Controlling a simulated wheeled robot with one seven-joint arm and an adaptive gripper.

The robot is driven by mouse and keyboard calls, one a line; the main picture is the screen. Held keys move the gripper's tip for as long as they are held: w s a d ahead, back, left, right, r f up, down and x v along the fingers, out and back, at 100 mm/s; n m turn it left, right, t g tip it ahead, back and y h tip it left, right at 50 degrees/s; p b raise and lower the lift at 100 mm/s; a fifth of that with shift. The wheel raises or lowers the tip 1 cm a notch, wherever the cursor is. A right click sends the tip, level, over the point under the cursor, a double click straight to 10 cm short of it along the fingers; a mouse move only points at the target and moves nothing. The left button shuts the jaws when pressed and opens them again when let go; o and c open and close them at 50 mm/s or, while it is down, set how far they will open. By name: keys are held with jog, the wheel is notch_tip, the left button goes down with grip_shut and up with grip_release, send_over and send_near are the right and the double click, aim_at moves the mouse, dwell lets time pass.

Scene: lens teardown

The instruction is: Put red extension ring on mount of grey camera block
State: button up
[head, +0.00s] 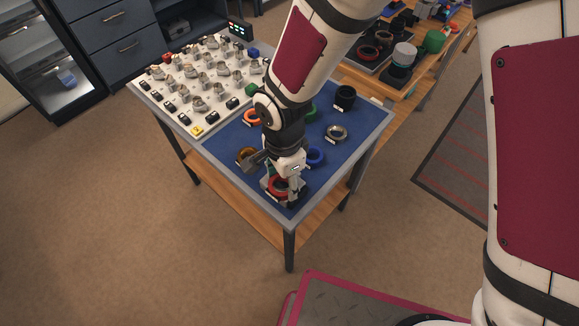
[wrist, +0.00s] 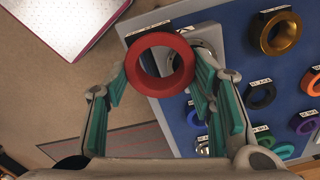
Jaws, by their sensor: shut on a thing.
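The red extension ring (wrist: 160,38) is between the teal-padded fingers of my gripper (wrist: 160,75) in the wrist view, which is shut on it. Its open face is toward the camera. The grey camera block (wrist: 207,42) shows partly behind and right of the ring; the ring and a finger cover part of it. I cannot tell whether the ring touches the mount. In the head view the red ring (head: 278,194) and my gripper (head: 282,182) are at the near corner of the blue mat, over the block, which is mostly hidden.
A gold ring (head: 245,153), a blue ring (head: 316,155), an orange ring (head: 252,117), a grey ring (head: 337,131) and a black cylinder (head: 345,95) stand on the blue mat (head: 352,118). A white board (head: 184,106) with several small parts lies at left. The table's near edge is close to my gripper.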

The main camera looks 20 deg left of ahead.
jog(key=w, duration=0.1)
jog(key=w+a+b, duration=0.1)
jog(key=w, duration=0.3)
jog(key=shift+a+f+b, duration=0.3)
jog(key=shift+b, duration=0.1)
notch_tip(320, 180, down, 3)
jog(key=shift+r+b, duration=0.1)
jog(key=shift+b, duration=0.95)
jog(key=shift+f, duration=0.3)
jog(key=shift+s, duration=0.1)
jog(key=shift+f+b, duration=0.2)
jog(key=shift+b, duration=0.1)
jog(key=o, duration=1.2)
jog(key=shift+r, duration=0.1)
